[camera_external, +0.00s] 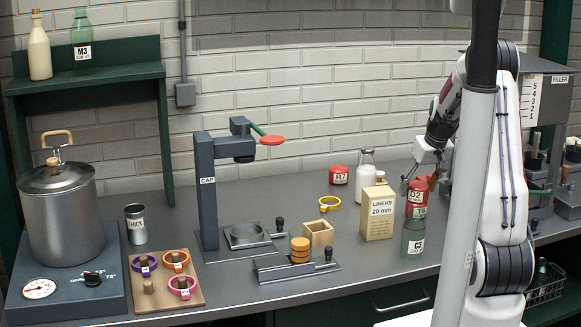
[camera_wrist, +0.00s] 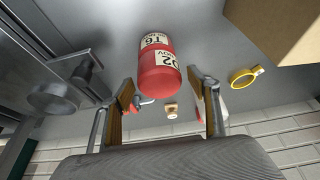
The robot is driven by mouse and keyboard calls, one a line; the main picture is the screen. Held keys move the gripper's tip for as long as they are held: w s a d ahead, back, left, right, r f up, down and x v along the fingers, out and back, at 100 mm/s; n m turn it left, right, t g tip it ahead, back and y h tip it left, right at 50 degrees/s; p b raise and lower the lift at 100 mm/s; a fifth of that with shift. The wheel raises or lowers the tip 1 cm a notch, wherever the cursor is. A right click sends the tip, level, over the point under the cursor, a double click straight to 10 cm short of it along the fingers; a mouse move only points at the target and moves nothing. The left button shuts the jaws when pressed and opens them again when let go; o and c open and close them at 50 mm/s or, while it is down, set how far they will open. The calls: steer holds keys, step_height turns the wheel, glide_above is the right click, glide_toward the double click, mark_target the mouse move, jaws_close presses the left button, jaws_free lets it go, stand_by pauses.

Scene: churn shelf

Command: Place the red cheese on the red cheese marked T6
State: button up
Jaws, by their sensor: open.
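A red cheese labelled D2 (camera_external: 417,187) sits on top of a red cheese labelled T6 (camera_external: 416,211), forming a stack on the right part of the counter. In the wrist view the stack shows as red rounds, with D2 (camera_wrist: 161,80) nearer the camera and the T6 label (camera_wrist: 151,40) beyond it. My gripper (camera_external: 425,176) is open and empty, close above D2. In the wrist view its fingers (camera_wrist: 164,106) are spread to either side, with D2 just ahead of them. Another red cheese, R7 (camera_external: 338,175), lies apart near the wall.
A green see-through bottle, C3 (camera_external: 412,239), stands in front of the stack. A LINERS carton (camera_external: 377,213) and a milk bottle (camera_external: 366,174) stand to its left. A yellow ring (camera_external: 329,203) lies on the counter. The filler (camera_external: 546,100) is at the right.

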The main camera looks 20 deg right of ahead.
steer(key=v, duration=1.2)
steer(key=shift+s+r, duration=0.1)
stand_by(0.5)
steer(key=s+a+r, duration=0.2)
steer(key=s+a, duration=0.3)
steer(key=s, duration=0.2)
steer(key=s+a+r, duration=0.3)
steer(key=s+a, duration=0.1)
steer(key=s, duration=0.3)
steer(key=s+a+f, duration=0.1)
steer(key=s+a, duration=0.1)
steer(key=s, duration=0.4)
steer(key=s+a+f+t, duration=0.1)
steer(key=s+a+f, duration=0.1)
steer(key=s, duration=0.5)
steer(key=shift+a, duration=0.25)
